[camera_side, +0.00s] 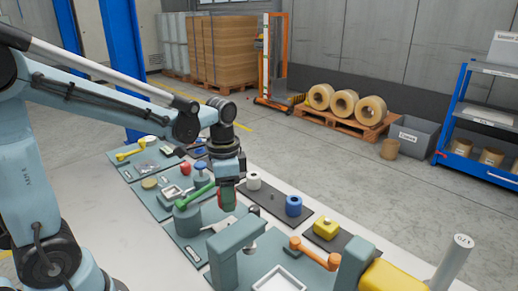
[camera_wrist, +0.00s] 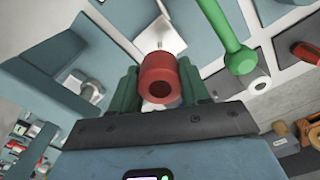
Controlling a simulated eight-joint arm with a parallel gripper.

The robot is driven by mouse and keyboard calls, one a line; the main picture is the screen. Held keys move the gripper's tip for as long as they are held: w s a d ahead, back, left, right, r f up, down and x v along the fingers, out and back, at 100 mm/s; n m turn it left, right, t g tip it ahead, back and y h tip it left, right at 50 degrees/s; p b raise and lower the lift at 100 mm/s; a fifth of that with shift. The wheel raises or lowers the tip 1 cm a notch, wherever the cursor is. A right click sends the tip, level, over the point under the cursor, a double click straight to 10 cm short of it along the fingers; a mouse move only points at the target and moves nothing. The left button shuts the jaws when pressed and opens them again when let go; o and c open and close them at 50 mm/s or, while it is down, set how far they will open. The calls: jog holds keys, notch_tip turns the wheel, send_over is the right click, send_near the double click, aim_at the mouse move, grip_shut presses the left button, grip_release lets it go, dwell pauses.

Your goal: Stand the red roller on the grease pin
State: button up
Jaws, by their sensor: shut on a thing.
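The red roller (camera_wrist: 158,70), a short cylinder with a dark hole in its end, sits between the green fingers of my gripper (camera_wrist: 160,84). My gripper (camera_side: 227,197) is shut on it and hangs above the workbench, beside a green handle (camera_side: 195,196). In the side view the fingers partly hide the roller. A small upright pin (camera_side: 272,196) shows on a dark mat between a white roller (camera_side: 253,181) and a blue roller (camera_side: 293,205), to the right of my gripper. I cannot tell whether this is the grease pin.
A yellow block (camera_side: 326,228) sits on another dark mat. An orange handle (camera_side: 315,254) and a grey-green housing (camera_side: 236,250) stand at the front. A white square tray (camera_side: 280,279) lies between the front housings. Green handle parts also show in the wrist view (camera_wrist: 240,60).

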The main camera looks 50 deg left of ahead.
aim_at(229, 222)
jog(key=shift+f, duration=3.45)
jog(key=shift+f, duration=0.1)
jog(key=o, duration=1.1)
jog(key=shift+c, duration=0.2)
notch_tip(229, 222, up, 12)
jog(key=shift+s+d+f+n+t, duration=0.1)
jog(key=shift+s+d+n+t, duration=0.3)
jog(key=shift+s+n+t, duration=0.55)
jog(key=shift+s+d+f+n+t, duration=0.1)
jog(key=shift+s+d+n+t, duration=0.45)
jog(key=shift+n+t, duration=0.7)
jog(key=shift+s+d+f+n+t, duration=0.1)
jog(key=shift+s+d+n+t, duration=0.2)
jog(key=shift+s+n+t, duration=0.8)
jog(key=shift+w+m+t, duration=0.3)
jog(key=shift+w, duration=0.05)
